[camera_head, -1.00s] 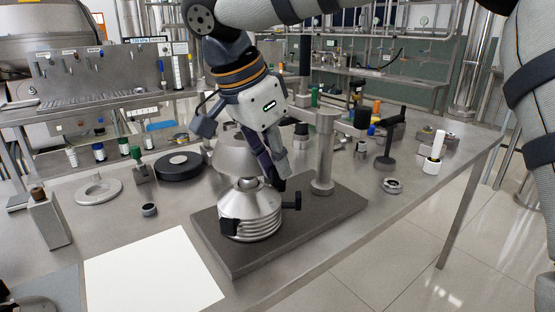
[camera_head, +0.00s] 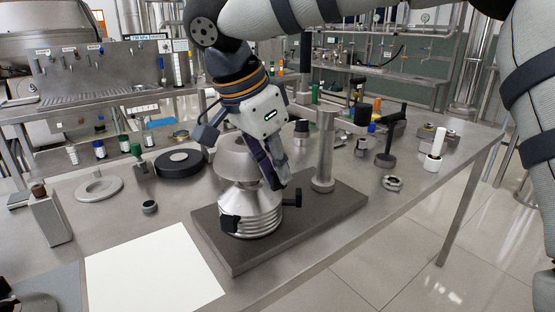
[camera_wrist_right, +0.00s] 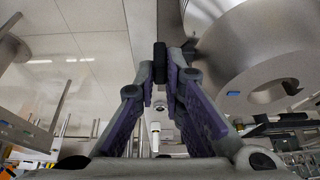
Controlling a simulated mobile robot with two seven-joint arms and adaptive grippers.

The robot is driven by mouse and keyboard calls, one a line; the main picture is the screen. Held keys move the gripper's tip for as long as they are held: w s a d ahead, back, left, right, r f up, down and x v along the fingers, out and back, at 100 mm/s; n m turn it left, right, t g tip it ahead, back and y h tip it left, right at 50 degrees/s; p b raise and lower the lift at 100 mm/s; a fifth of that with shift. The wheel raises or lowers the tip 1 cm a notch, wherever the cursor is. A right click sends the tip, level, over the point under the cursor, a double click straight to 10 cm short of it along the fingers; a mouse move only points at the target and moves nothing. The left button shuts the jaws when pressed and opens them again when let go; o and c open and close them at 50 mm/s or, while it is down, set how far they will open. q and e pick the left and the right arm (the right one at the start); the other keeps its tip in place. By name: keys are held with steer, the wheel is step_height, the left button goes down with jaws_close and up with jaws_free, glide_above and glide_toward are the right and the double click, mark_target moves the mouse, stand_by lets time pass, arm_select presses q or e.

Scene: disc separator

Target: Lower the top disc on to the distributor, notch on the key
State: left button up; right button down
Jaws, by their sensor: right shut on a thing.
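The top disc (camera_head: 232,158), a grey cone, hangs from my right gripper (camera_head: 277,180), just above the silver ribbed distributor stack (camera_head: 252,216). The stack stands on a dark base plate (camera_head: 330,215) and has black clamps at its sides. The disc looks roughly level, and a narrow band of the stack's top shows under its rim. In the right wrist view the gripper is shut on a dark upright tab (camera_wrist_right: 160,64); the big grey disc (camera_wrist_right: 235,65) fills the upper right, with a round opening. My left gripper is not in view.
A grey post (camera_head: 325,150) rises from the base plate right behind my gripper. A black round block (camera_head: 181,165), a flat ring (camera_head: 99,189) and a small cup (camera_head: 149,207) stand left. A white sheet (camera_head: 150,270) lies in front. The table's right front part is clear.

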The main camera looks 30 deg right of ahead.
steer(key=shift+f, duration=0.75)
steer(key=shift+f, duration=2.05)
steer(key=shift+f, duration=0.15)
steer(key=shift+f, duration=0.35)
steer(key=c, duration=1.6)
jaws_free()
steer(key=shift+r, duration=0.1)
glide_toward(272, 190)
steer(key=shift+d+f, duration=0.2)
steer(key=shift+f, duration=0.15)
